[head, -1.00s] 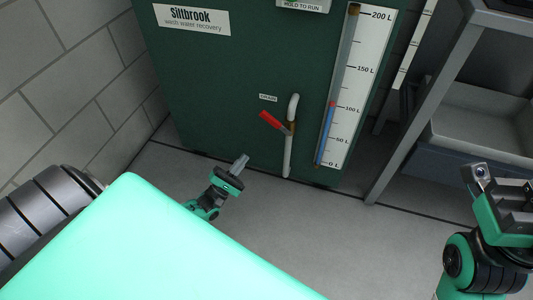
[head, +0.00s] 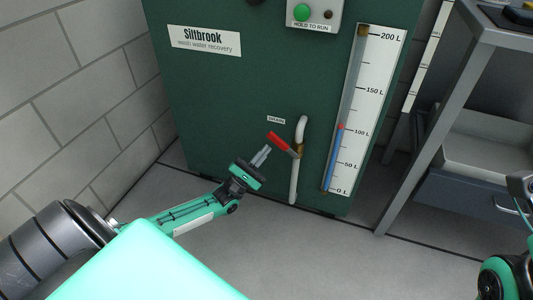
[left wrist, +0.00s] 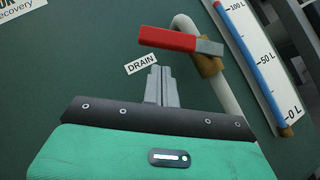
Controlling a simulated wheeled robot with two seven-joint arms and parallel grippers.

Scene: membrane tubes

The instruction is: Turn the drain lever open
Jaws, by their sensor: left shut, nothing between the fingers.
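The drain lever (head: 280,141) has a red grip and a grey stem, and slants up and left from a brass valve (head: 298,151) on a pale pipe (head: 294,180). In the left wrist view the red grip (left wrist: 167,39) lies just above my fingertips, nearly level. My left gripper (head: 265,152) is shut and empty, just below and left of the lever; it also shows in the left wrist view (left wrist: 160,70). I see a small gap there, but cannot tell the depth. My right gripper is only partly in view at the right edge, its fingers unclear.
The green cabinet (head: 215,90) carries a "DRAIN" label (head: 276,120), a level gauge (head: 372,100) with blue to about 105 L, and a panel with a green button (head: 302,12). A grey rack (head: 408,145) stands at right. The floor before the cabinet is clear.

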